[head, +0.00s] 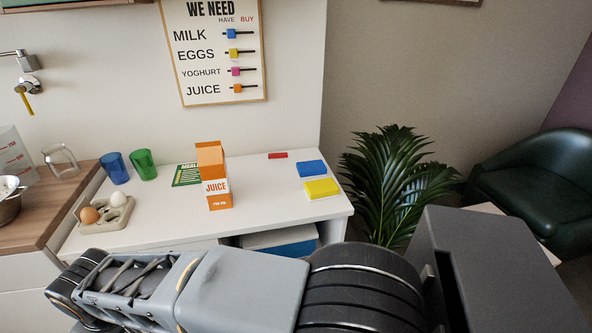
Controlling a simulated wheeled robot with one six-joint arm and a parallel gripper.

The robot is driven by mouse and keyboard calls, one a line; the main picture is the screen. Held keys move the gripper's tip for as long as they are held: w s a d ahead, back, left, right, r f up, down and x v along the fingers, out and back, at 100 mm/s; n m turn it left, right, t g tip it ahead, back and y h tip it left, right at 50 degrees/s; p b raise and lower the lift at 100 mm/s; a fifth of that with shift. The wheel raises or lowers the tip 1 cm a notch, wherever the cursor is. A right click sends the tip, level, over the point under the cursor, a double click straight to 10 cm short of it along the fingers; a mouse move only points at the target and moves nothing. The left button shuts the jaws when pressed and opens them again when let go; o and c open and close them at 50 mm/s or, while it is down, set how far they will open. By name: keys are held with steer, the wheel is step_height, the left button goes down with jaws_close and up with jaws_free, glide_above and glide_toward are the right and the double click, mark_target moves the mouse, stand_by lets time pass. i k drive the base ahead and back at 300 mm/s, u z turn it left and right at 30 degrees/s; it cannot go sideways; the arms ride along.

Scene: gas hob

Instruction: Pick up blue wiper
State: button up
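The blue wiper (312,168) is a flat blue block near the right back of the white counter (262,215). A yellow block (321,188) of similar shape lies just in front of it, nearer to me. Nothing covers the blue wiper. My arm crosses the bottom of the head view, well in front of the wiper and apart from it. My gripper is not in view.
An orange juice carton (217,188) stands left of the wiper. A small red item (278,155) lies behind and left of it. Blue (115,167) and green (144,164) cups and an egg holder (103,222) are farther left. A plant (392,180) stands right of the counter.

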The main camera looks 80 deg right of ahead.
mark_target(314, 168)
steer(key=u, duration=0.05)
steer(key=k, duration=0.85)
steer(key=z, duration=1.75)
steer(key=i, duration=0.5)
